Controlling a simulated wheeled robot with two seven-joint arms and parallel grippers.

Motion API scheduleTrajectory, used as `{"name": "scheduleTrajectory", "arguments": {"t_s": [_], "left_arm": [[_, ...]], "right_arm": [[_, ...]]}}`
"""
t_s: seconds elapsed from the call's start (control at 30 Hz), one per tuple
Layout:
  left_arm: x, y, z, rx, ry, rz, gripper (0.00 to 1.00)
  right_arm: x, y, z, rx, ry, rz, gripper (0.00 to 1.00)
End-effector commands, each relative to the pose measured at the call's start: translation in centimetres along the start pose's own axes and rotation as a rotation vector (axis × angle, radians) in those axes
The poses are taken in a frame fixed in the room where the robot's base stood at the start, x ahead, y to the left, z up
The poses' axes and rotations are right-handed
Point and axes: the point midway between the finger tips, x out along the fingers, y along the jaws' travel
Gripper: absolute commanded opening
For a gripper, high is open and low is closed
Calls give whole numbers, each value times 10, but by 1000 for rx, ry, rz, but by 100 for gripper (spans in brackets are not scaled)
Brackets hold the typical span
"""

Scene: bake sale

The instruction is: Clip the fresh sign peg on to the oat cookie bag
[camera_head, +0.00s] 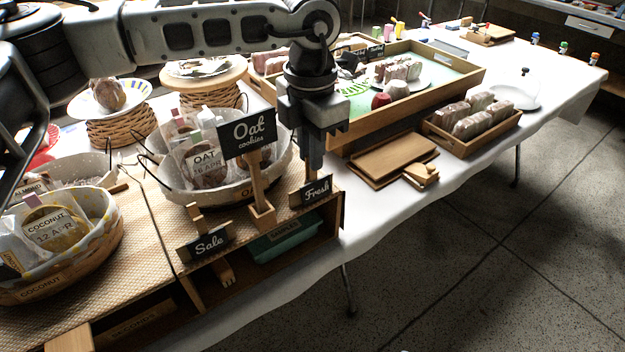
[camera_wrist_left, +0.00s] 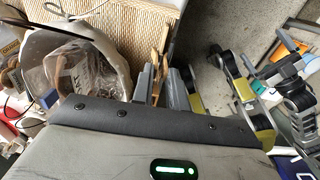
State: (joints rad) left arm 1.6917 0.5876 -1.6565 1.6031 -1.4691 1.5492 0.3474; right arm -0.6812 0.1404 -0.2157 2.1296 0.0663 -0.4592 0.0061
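The fresh sign peg (camera_head: 317,190), a wooden peg with a black "Fresh" plate, is at the right front corner of the wooden display stand. My left gripper (camera_head: 312,165) points down right over it, and the peg's top is at the fingertips. In the left wrist view the fingers (camera_wrist_left: 158,88) show a narrow gap with wood behind or between them; whether they press on the peg I cannot tell. The oat cookie bag (camera_head: 206,165), clear with an "OAT" label, stands in a lined basket (camera_head: 175,186) left of the gripper.
The "Oat cookies" sign (camera_head: 247,134) stands between gripper and bag. The "Sale" peg (camera_head: 209,243) is on the stand's front edge. A coconut basket (camera_head: 85,262) is at left. Wooden boards (camera_head: 390,160) and a crate (camera_head: 470,143) lie to the right.

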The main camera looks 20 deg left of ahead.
Motion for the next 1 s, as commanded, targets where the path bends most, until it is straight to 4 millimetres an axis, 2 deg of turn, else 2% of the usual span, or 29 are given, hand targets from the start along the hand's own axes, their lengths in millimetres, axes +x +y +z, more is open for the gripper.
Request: {"name": "scheduleTrajectory", "arguments": {"t_s": [1.0], "left_arm": [[-59,0,0,0,-1,0,0]], "right_arm": [[-18,-3,-27,0,1,0,100]]}}
